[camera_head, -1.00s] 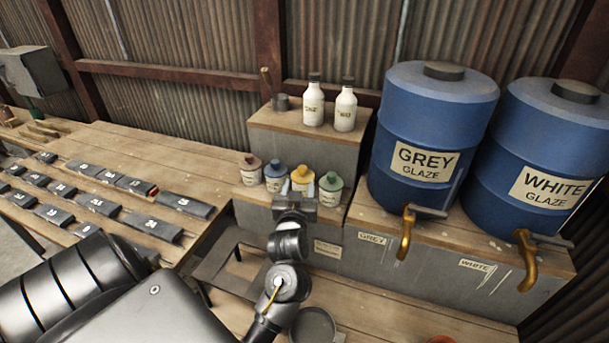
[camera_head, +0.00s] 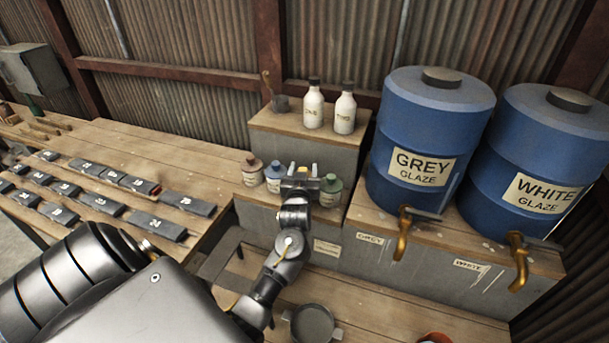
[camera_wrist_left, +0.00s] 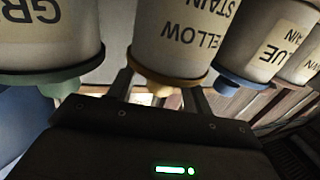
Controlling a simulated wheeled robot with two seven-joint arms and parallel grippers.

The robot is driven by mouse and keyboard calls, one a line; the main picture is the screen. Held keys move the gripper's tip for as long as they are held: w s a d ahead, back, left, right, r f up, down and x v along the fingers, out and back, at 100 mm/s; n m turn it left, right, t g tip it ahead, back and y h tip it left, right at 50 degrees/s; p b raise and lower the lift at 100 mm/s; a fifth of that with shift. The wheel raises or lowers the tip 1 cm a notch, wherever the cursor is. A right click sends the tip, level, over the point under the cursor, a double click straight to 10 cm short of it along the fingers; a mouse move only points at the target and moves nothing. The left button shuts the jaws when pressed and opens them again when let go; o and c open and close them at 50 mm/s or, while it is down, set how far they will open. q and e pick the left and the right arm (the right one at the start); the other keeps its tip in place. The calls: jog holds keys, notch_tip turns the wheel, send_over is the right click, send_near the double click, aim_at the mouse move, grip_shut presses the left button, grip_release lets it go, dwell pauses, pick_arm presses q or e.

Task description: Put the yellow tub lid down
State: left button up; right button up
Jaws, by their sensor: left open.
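The yellow tub (camera_wrist_left: 180,40), labelled "YELLOW STAIN", fills the upper middle of the left wrist view, which looks upside down. Its yellow lid (camera_wrist_left: 168,82) with a small knob (camera_wrist_left: 162,91) sits on the tub. My left gripper (camera_wrist_left: 160,92) is open, with one finger on each side of the knob; contact cannot be told. In the head view my left gripper (camera_head: 302,170) is in front of the yellow tub and hides most of it. The blue-lidded tub (camera_head: 274,178) and green-lidded tub (camera_head: 331,190) stand on either side. My right gripper is not in view.
A red-brown-lidded tub (camera_head: 252,172) stands at the row's left end. Two white bottles (camera_head: 314,108) stand on the raised box behind. Blue glaze barrels (camera_head: 425,140) with brass taps stand right. A grey bowl (camera_head: 312,323) sits on the lower bench.

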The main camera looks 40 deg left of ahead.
pick_arm(q)
jog(key=shift+c, duration=0.3)
jog(key=c, duration=1)
grip_shut()
jog(key=shift+r, duration=0.15)
